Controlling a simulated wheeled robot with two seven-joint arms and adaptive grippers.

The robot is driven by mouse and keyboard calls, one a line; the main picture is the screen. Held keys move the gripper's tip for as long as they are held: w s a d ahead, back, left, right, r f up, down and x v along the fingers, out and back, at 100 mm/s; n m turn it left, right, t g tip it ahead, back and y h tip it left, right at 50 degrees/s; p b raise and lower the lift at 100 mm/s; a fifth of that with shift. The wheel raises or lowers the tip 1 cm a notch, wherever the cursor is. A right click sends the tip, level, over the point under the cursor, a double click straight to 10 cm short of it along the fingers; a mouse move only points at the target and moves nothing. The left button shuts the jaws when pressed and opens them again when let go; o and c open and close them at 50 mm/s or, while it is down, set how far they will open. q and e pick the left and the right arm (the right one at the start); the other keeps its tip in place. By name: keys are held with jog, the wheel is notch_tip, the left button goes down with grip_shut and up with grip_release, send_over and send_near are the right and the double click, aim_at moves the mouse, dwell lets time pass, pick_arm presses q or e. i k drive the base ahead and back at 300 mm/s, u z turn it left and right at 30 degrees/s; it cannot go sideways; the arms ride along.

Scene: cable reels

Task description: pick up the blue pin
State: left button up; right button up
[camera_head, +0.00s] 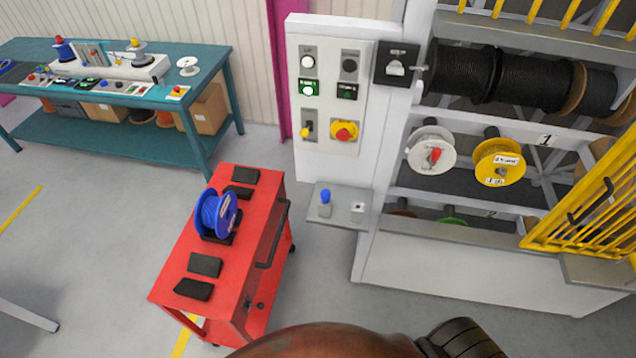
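A pin with a blue head (325,197) stands upright on the left part of a small grey shelf (333,219). The shelf juts out below the white control panel. The pin sits in or on a small light base; I cannot tell which. Nothing touches its blue head. A second small light block (357,209) sits to its right on the same shelf. No fingertips of my left or right gripper show. A brown rounded part and a dark ribbed part at the bottom edge look like my own arm.
A red cart (262,205) with a blue reel (216,213) and several black pads stands left of the shelf. A green workbench (120,101) stands back left.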

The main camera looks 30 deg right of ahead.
aim_at(325, 193)
jog(key=k, duration=0.4)
jog(key=z, duration=1.35)
jog(key=i, duration=0.6)
jog(key=u, duration=1.15)
